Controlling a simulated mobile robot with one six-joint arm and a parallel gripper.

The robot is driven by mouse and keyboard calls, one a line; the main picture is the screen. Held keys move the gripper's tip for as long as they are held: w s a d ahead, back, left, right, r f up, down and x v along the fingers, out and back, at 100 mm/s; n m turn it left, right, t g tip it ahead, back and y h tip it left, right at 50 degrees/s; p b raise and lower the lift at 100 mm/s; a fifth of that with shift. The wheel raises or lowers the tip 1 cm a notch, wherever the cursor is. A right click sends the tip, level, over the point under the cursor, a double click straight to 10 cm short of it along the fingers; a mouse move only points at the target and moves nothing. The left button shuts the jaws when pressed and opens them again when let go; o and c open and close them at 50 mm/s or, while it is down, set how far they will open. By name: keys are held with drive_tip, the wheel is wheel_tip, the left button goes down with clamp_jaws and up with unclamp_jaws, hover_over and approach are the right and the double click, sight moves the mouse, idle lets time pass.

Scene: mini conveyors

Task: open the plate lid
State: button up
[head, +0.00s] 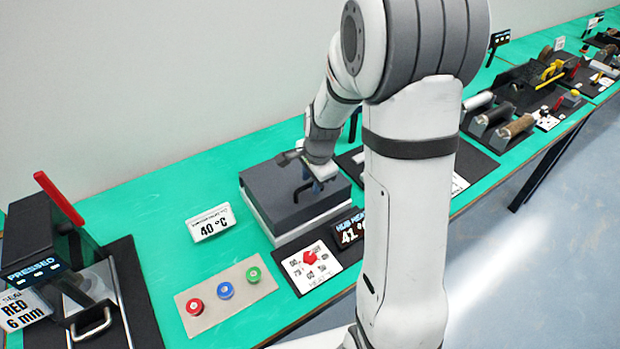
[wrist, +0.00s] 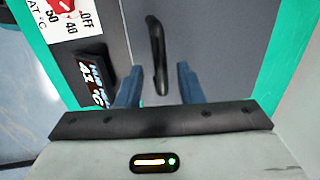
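The plate lid (head: 270,190) is the dark grey top of a box with a pale lower part on the green table, and it looks closed. In the wrist view the lid (wrist: 215,50) fills the middle, with a black bar handle (wrist: 155,45) on it. My gripper (head: 318,182) is over the lid's right part, pointing down. In the wrist view my gripper (wrist: 158,86) is open, its two blue fingers apart on either side of the handle's lower end. I see a gap on both sides, so the fingers do not grip it. Their height relative to the handle is unclear.
A 40 °C sign (head: 211,223) stands left of the box. A dial panel (head: 311,265) with a red knob and a 41 display (head: 349,230) lie in front. A plate with red, blue and green buttons (head: 226,292) and a black press (head: 45,245) are further left.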

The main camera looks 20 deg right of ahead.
drive_tip(key=shift+c, duration=0.3)
clamp_jaws()
